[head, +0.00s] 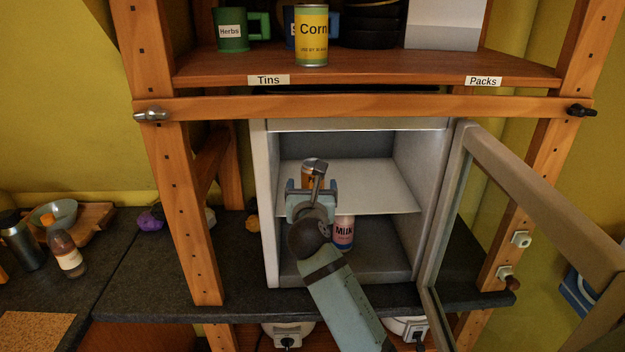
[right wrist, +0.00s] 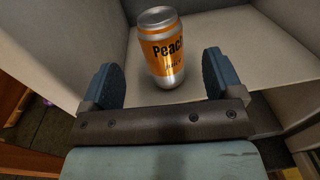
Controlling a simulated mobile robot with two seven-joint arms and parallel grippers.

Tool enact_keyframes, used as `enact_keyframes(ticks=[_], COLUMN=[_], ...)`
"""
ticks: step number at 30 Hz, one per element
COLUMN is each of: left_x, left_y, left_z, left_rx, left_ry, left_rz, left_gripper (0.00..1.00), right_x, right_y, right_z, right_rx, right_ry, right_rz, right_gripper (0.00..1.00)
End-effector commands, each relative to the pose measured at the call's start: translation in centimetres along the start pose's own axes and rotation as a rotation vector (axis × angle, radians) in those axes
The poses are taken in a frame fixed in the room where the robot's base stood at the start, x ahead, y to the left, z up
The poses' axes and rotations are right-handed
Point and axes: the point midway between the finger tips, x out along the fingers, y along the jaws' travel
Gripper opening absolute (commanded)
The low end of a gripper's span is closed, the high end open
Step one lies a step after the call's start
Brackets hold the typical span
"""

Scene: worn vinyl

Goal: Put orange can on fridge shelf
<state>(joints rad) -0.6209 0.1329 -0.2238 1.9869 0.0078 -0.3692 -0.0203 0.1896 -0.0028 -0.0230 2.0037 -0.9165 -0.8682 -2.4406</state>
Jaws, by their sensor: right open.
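The orange can (right wrist: 164,50), marked "Peach", stands upright on the fridge shelf (head: 385,190). In the head view the can (head: 307,170) is mostly hidden behind my right gripper (head: 312,186). In the right wrist view my right gripper (right wrist: 163,82) is open, with its two fingers apart on either side of the near side of the can. There is a visible gap between each finger and the can. The shelf (right wrist: 215,35) is pale and otherwise bare around the can. My left gripper is not in view.
The fridge door (head: 540,205) stands open to the right. Wooden posts flank the fridge. A corn tin (head: 311,36) stands on the wooden shelf above. The fridge shelf is free to the right.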

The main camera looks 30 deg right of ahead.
Motion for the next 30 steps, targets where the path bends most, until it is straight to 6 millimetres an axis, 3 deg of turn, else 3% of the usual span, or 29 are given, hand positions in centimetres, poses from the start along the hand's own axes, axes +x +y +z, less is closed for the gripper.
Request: enact_keyframes(ticks=[4,8,11,14,20,25,30], left_x=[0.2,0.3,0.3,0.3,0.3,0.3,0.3], left_y=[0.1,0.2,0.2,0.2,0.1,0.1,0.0], left_z=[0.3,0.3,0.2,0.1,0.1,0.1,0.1], left_rx=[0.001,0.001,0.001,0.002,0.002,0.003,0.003], left_ry=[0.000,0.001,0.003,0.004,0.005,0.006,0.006], left_rz=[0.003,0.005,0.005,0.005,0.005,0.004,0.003], left_gripper=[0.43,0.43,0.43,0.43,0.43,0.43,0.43], right_x=[-2.5,-3.6,-4.3,-5.4,-10.8,-17.8,-25.6], right_y=[0.0,0.0,0.2,0.9,2.2,1.7,-0.2], right_z=[-0.1,-0.1,-1.2,-4.6,-15.6,-24.4,-31.1], right_rx=[0.001,0.003,0.053,0.213,0.832,1.430,1.987], right_ry=[0.000,0.002,0.020,0.080,0.383,0.727,1.034], right_rz=[0.001,0.001,0.025,0.089,0.203,0.103,-0.212], right_gripper=[0.86,0.86,0.86,0.86,0.86,0.86,0.86])
